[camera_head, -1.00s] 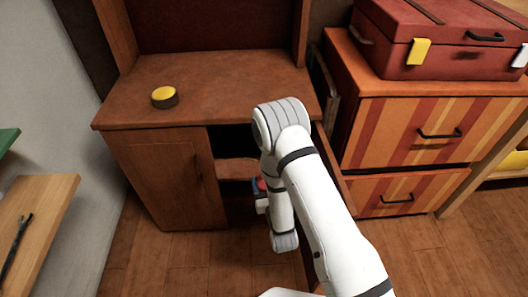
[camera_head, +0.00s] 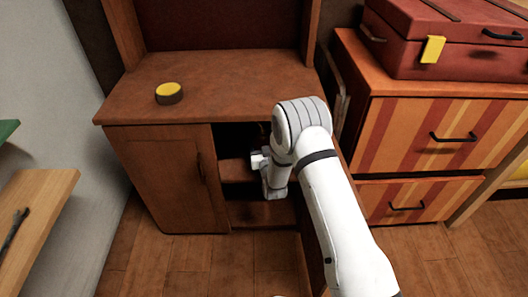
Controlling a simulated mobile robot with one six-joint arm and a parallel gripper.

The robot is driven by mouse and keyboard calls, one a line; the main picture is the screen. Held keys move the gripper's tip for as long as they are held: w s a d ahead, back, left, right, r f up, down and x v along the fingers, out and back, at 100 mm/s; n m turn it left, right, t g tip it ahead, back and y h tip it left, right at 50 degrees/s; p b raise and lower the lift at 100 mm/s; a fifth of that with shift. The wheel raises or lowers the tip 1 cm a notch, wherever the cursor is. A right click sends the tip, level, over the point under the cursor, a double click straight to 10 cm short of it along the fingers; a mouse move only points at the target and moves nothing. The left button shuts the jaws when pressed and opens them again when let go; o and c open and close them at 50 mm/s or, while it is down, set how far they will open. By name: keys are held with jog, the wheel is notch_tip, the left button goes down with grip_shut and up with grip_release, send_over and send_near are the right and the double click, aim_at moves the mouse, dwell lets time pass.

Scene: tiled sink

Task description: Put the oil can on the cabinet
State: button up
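The brown wooden cabinet (camera_head: 215,85) stands left of centre, with a bare flat top around one small round item. Its left door is shut, and its right compartment is open and dark inside, with a shelf (camera_head: 236,171) across it. The wrist end of my arm, with my gripper (camera_head: 260,161), is at the opening of this compartment, near shelf height. The fingers are small and partly hidden by the arm and the dark interior, so I cannot tell whether they hold anything. I cannot make out an oil can in this view.
A round black item with a yellow top (camera_head: 169,93) sits on the cabinet top at the left. A striped drawer unit (camera_head: 425,135) with a red suitcase (camera_head: 445,45) on it stands to the right. A wooden bench (camera_head: 35,215) is at the left edge.

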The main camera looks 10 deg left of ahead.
jog(key=shift+f+b, duration=0.65)
jog(key=shift+f, duration=0.95)
jog(key=shift+f, duration=0.15)
jog(key=o, duration=1.3)
jog(key=shift+s, duration=0.1)
jog(key=shift+o, duration=0.2)
jog(key=shift+s+d, duration=0.1)
jog(key=shift+s, duration=0.05)
jog(key=p+v, duration=0.2)
jog(key=v, duration=0.9)
jog(key=shift+s+p, duration=0.3)
jog(key=shift+p, duration=0.05)
